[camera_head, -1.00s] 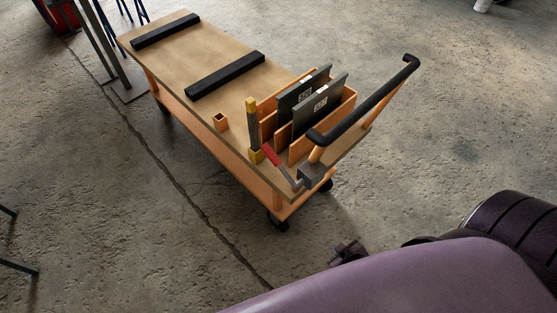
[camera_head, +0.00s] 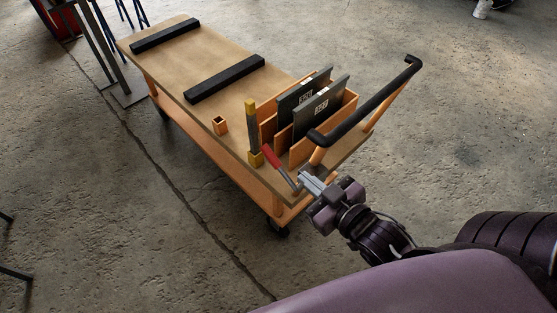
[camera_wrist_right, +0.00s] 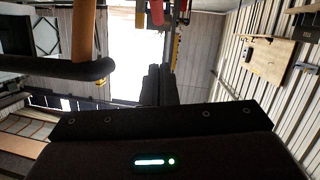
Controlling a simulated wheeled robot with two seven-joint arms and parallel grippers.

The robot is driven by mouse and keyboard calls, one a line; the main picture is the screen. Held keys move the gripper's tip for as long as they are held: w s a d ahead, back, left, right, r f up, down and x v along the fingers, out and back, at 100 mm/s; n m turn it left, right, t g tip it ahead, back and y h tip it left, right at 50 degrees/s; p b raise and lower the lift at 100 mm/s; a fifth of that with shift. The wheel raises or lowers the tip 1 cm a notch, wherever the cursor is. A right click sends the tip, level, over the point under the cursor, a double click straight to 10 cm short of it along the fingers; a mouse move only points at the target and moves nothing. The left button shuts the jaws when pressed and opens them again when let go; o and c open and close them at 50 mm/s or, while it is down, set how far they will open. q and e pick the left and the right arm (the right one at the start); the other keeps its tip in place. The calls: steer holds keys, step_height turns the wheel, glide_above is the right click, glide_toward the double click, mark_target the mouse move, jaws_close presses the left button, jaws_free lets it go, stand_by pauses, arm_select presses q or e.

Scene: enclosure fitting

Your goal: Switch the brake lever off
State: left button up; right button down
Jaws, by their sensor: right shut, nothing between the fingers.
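The brake lever (camera_head: 271,156) has a red grip on a grey arm at the near corner of the wooden cart (camera_head: 262,190). It leans up and to the left. Its red grip also shows at the top of the right wrist view (camera_wrist_right: 157,12). My right gripper (camera_head: 303,177) is shut and empty. Its fingertips are close to the lever's grey base; I cannot tell whether they touch it. In the wrist view the dark fingers (camera_wrist_right: 158,85) point toward the lever. My left gripper is not in view.
The cart's black push handle (camera_head: 365,100) rises just right of my right gripper. A yellow-and-black post (camera_head: 252,125), a small orange box (camera_head: 220,125) and a rack with dark panels (camera_head: 318,108) stand on the deck. Two black bars lie farther back.

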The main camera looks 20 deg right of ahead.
steer(key=p, duration=0.2)
glide_toward(269, 153)
steer(key=w+a+r, duration=0.1)
steer(key=w+r, duration=0.1)
steer(key=w, duration=0.2)
steer(key=shift+w+a+f, duration=0.1)
steer(key=shift+w+f, duration=0.15)
steer(key=shift+f, duration=0.35)
steer(key=shift+w+f, duration=0.25)
steer(key=shift+f, duration=0.35)
steer(key=shift+w+f, duration=0.25)
steer(key=shift+f, duration=0.35)
steer(key=shift+w, duration=0.1)
